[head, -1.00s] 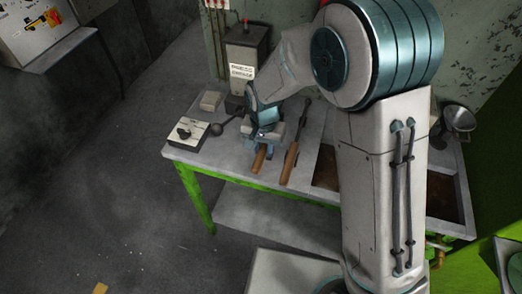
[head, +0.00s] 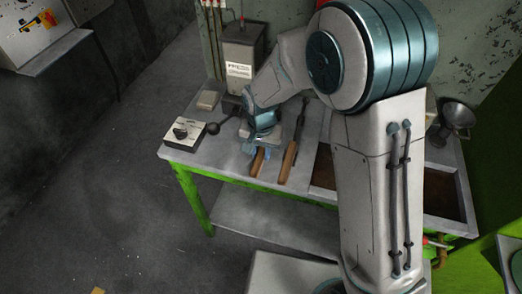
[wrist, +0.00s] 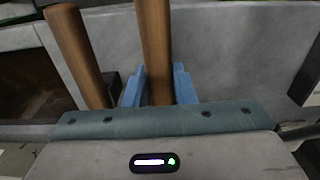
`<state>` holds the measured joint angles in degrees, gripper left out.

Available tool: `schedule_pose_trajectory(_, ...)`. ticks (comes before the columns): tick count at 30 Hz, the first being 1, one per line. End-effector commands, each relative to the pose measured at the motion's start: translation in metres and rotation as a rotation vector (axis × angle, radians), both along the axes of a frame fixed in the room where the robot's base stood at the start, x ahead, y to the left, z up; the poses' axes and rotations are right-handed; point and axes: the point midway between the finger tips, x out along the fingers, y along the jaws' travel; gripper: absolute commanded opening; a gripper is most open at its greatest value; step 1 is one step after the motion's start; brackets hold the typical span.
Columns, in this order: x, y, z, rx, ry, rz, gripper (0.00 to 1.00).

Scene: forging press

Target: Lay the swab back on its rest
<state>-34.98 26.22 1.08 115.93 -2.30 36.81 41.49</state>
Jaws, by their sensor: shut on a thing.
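My gripper (head: 259,148) is down low at the left handle (head: 257,163). In the wrist view the blue fingers (wrist: 158,86) stand on both sides of this handle (wrist: 156,45), shut on it. I take it for the swab; its head is hidden. The second wooden handle (head: 288,163) lies close to the right, apart from the fingers; it also shows in the wrist view (wrist: 75,50). The swab's rest cannot be made out clearly.
A switch box (head: 185,134) and a dark ladle (head: 213,128) lie left of my gripper. A labelled grey container (head: 240,60) stands behind. A brown sunken basin (head: 437,195) is to the right, with a metal cup (head: 456,117) behind it. The bench front edge is close.

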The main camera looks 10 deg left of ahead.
Motion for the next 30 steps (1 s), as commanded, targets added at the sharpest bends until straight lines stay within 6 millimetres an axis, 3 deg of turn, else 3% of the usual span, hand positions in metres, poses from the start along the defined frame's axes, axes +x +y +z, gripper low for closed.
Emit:
schedule_pose_trajectory(29,-0.0001,-0.0007,-0.0080,0.001,-0.001,0.000,0.00)
schedule_pose_trajectory(30,0.0000,-0.0007,-0.0071,0.001,-0.001,0.000,0.35)
